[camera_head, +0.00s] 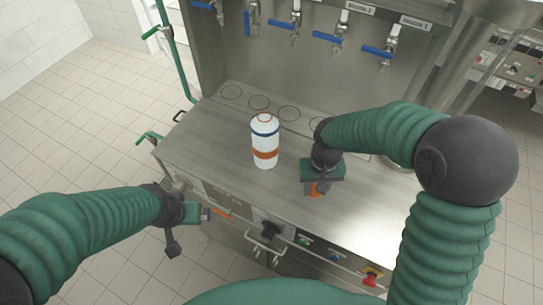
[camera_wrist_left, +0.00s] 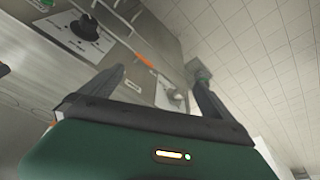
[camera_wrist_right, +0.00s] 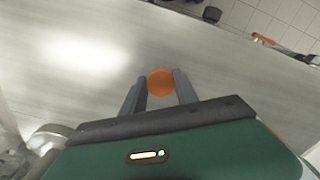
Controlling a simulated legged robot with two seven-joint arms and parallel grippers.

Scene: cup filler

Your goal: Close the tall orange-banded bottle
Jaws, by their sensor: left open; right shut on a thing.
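The tall white bottle (camera_head: 265,143) with an orange band and a dark blue band stands upright on the steel counter in the head view. Its top shows a pale opening with an orange rim. My right gripper (camera_head: 315,188) is to the right of the bottle, pointing down over the counter. It is shut on an orange cap (camera_wrist_right: 160,82), which shows round between the fingers in the right wrist view. My left gripper (camera_head: 189,228) is open and empty off the counter's front left edge; its spread fingers show in the left wrist view (camera_wrist_left: 160,90).
The steel counter (camera_head: 205,130) has ring marks at the back under a row of taps with blue handles (camera_head: 283,25). Its front panel carries knobs and a red button (camera_head: 370,281). Counter space left of the bottle is clear.

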